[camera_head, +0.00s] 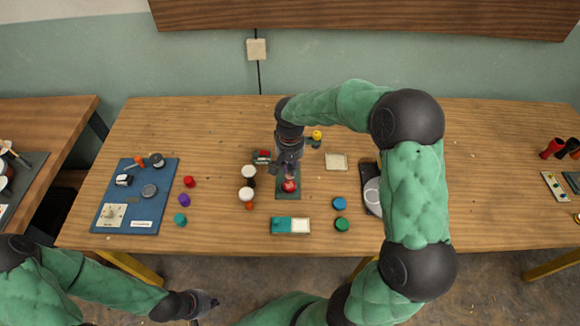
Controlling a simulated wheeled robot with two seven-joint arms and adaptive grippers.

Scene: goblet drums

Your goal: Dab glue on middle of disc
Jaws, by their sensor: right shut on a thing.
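A small red piece (290,186), which may be the disc, sits on a dark green rectangular mat (288,195) near the middle of the table. My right gripper (288,172) points down just above it, over the mat. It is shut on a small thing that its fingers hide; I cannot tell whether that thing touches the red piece. No glue can be made out at this size. My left gripper (209,303) hangs empty in front of the table's front edge, low in the picture; its fingers are too small to read.
White-topped cylinders (247,194) stand close left of the mat. A teal-and-white tray (291,226) lies in front. Blue (340,203) and green (342,224) discs lie right. A yellow-topped item (317,135) stands behind. A blue board (133,196) with parts is left.

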